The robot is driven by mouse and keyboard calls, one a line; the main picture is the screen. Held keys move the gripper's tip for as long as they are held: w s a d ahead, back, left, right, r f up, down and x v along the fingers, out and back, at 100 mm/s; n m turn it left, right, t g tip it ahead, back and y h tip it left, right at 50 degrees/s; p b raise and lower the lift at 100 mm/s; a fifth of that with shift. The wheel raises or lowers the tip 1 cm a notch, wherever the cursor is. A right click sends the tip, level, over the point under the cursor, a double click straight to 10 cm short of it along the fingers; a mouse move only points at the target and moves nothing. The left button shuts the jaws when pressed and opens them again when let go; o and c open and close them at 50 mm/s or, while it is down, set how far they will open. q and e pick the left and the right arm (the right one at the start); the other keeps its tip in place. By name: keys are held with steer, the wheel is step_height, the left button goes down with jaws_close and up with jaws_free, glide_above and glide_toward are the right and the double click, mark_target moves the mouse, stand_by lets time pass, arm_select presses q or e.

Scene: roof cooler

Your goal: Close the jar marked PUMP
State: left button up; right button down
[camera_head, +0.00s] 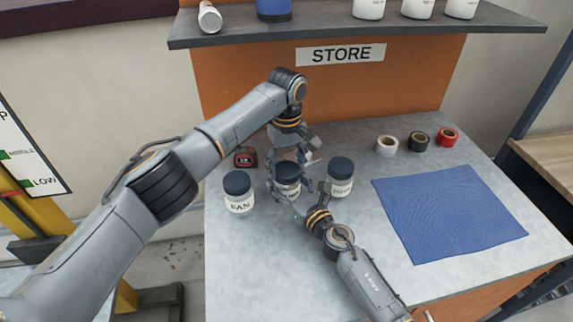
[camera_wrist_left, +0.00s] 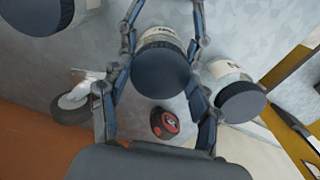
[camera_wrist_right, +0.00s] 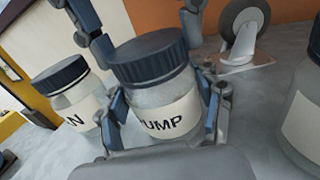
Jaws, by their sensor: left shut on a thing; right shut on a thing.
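The PUMP jar (camera_wrist_right: 165,118) stands upright on the bench between two other jars. Its dark blue lid (camera_wrist_right: 148,57) sits on top of it; how tightly it is on cannot be told. In the head view the PUMP jar (camera_head: 288,190) is partly hidden by my grippers. My left gripper (camera_head: 286,168) comes down from above and behind, its fingers on either side of the lid, as the left wrist view shows (camera_wrist_left: 163,70). My right gripper (camera_head: 298,200) reaches in low from the front right and is shut on the jar's glass body (camera_wrist_right: 150,98).
The FAN jar (camera_head: 238,192) stands close on the left and another lidded jar (camera_head: 340,177) close on the right. A tape measure (camera_head: 246,157) and a caster wheel (camera_wrist_left: 75,100) lie behind. Tape rolls (camera_head: 387,145) and a blue mat (camera_head: 450,215) are at right; a shelf (camera_head: 350,33) overhangs the back.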

arm_select(q)
steer(key=m, duration=0.5)
steer(key=shift+f+m, duration=0.1)
steer(key=shift+m, duration=0.3)
steer(key=m, duration=0.3)
steer(key=shift+m, duration=0.3)
steer(key=m, duration=0.9)
steer(key=shift+a+m, duration=0.1)
steer(key=shift+m, duration=0.3)
steer(key=o, duration=1.4)
step_height(320, 180, up, 12)
